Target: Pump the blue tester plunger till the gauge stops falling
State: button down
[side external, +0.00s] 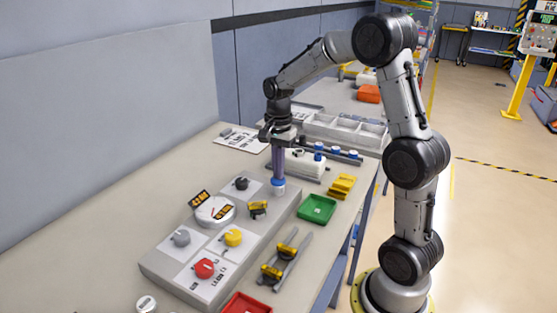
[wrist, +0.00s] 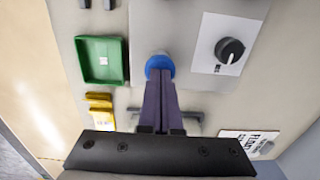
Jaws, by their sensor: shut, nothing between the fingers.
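The blue tester plunger (side external: 278,187) stands at the far end of the grey panel (side external: 160,266). My gripper (side external: 278,178) is directly over it, pointing straight down with its fingers shut and nothing between them. In the wrist view, the fingertips (wrist: 160,80) reach the round blue plunger top (wrist: 160,65) and cover part of it. They look to be at its surface; I cannot tell how far it is pressed down. The round white gauge (side external: 214,211) lies on the panel with a red needle. Its reading is too small to make out.
The panel also carries a black knob (side external: 241,183), a grey knob (side external: 181,237), a yellow knob (side external: 232,237) and a red knob (side external: 205,267). A green tray (side external: 317,208) and yellow blocks (side external: 342,186) are to the right. A sectioned grey tray (side external: 345,130) stands behind.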

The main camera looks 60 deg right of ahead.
jog(key=shift+s+f, duration=0.1)
jog(key=shift+f, duration=0.1)
notch_tip(320, 180, up, 14)
jog(key=shift+r, duration=0.2)
jog(key=shift+r, duration=0.1)
dwell(2.1)
notch_tip(320, 180, up, 2)
jog(key=shift+r, duration=0.15)
notch_tip(320, 180, down, 14)
jog(key=shift+f, duration=0.1)
dwell(0.7)
